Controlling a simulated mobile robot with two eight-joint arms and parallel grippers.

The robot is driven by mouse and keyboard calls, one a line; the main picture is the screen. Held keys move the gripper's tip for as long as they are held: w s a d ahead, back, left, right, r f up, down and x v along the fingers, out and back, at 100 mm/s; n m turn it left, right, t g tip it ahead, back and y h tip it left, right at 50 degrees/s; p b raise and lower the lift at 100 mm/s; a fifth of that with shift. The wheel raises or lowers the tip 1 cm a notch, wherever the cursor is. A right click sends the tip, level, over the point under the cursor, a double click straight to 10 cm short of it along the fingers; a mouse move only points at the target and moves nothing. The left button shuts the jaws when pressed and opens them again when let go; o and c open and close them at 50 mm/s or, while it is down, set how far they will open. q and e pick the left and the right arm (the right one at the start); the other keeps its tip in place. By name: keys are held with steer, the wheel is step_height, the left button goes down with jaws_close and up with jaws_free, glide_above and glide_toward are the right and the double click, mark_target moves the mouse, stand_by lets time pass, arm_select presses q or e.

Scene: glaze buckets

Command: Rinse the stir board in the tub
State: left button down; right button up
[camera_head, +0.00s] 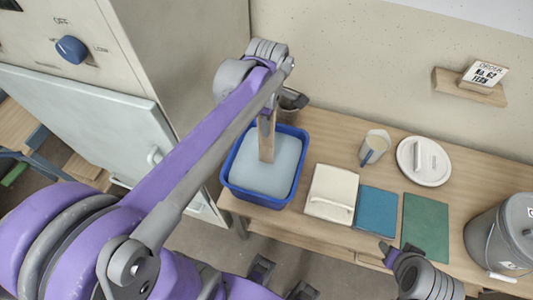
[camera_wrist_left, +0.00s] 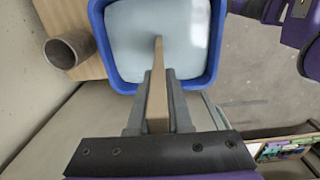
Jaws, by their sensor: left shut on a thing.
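The stir board (camera_head: 267,142) is a flat wooden strip, held upright with its lower end in the pale water of the blue tub (camera_head: 228,180). My left gripper (camera_head: 268,112) is above the back part of the tub, shut on the board's upper part. In the left wrist view the board (camera_wrist_left: 157,85) runs between the two grey fingers (camera_wrist_left: 158,100) to the water inside the tub (camera_wrist_left: 98,40). How deep the lower end sits is hard to tell. Part of my right gripper (camera_head: 388,253) shows at the table's front edge; its jaw opening is not clear.
A grey cup (camera_head: 292,100) stands behind the tub. Right of it are a cream tile with a handle (camera_head: 332,190), blue (camera_head: 376,211) and green (camera_head: 425,222) mats, a mug (camera_head: 374,148), a white lid (camera_head: 424,162) and a grey bucket (camera_head: 500,235). A cabinet stands left.

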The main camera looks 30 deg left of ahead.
arm_select(q)
steer(key=shift+w+r+p, duration=0.15)
steer(key=shift+r+p, duration=2.5)
steer(key=shift+r, duration=2.5)
steer(key=shift+f, duration=0.1)
arm_select(e)
steer(key=w+r, duration=0.3)
steer(key=r, duration=0.5)
steer(key=shift+w+t, duration=0.2)
steer(key=shift+t, duration=0.1)
steer(key=shift+s, duration=0.15)
